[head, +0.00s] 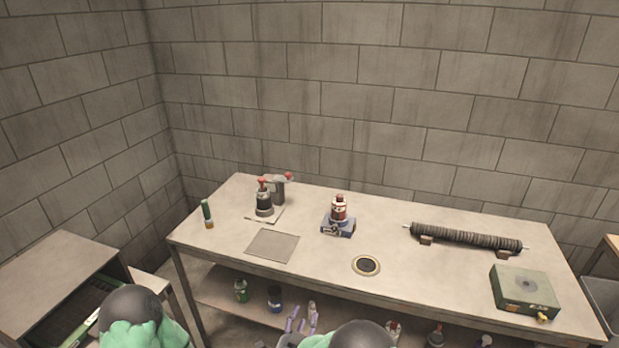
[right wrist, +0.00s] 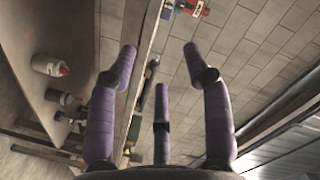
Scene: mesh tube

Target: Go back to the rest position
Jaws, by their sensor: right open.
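My right gripper (head: 301,318) is at the bottom of the head view, in front of the table's near edge and below the tabletop. In the right wrist view its purple fingers (right wrist: 160,75) are spread apart, with nothing between them. My left gripper is not in the head view; only a green and dark part of my left arm (head: 138,320) shows at the bottom left.
A lower shelf holds several bottles.

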